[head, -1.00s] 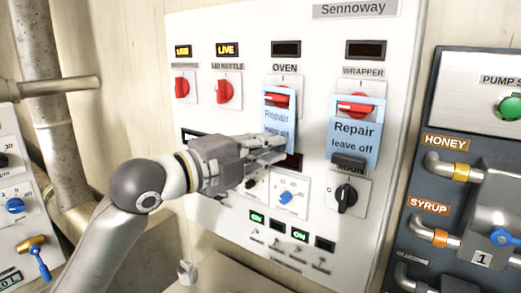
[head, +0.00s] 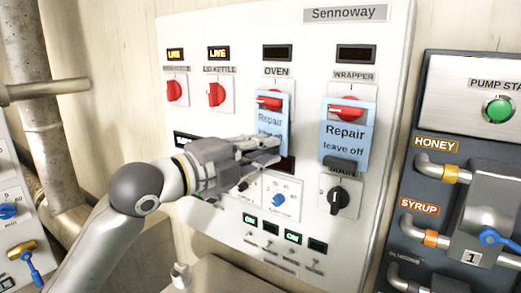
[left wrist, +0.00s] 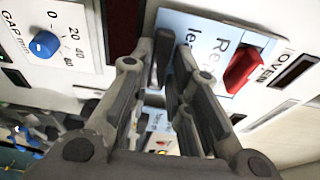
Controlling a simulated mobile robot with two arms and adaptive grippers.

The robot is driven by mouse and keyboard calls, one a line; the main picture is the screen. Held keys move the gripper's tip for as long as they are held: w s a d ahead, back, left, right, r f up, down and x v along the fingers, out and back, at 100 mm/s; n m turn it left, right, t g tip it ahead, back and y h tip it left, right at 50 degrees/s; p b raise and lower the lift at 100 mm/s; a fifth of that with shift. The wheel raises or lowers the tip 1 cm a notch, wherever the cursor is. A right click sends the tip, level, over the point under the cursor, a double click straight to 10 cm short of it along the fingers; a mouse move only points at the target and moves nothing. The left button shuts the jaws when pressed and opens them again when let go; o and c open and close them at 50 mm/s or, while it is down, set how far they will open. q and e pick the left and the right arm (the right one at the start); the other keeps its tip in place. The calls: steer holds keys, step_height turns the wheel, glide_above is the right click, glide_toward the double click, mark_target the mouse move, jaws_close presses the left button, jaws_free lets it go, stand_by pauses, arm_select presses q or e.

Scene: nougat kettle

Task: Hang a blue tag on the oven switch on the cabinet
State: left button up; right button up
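The oven switch (head: 268,103) is a red knob under the OVEN label on the white cabinet (head: 222,132). A blue tag (head: 271,120) reading "Repair" hangs there, with the red knob showing through its upper opening. It also shows in the left wrist view (left wrist: 207,40), beside the red knob (left wrist: 243,68). My left gripper (head: 268,149) is at the tag's lower part and hides some of its text. In the left wrist view its fingers (left wrist: 174,55) stand a narrow gap apart, close to the tag's lower edge. My right gripper is not in view.
A second blue tag (head: 344,143) hangs on the wrapper switch (head: 346,108) to the right. The black main switch (head: 339,196) is below it. A blue dial (head: 279,200) lies just under my left gripper. A syrup and honey pump panel (head: 480,150) stands at the right.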

arm_select(q)
steer(key=o, duration=0.3)
steer(key=shift+o, duration=0.2)
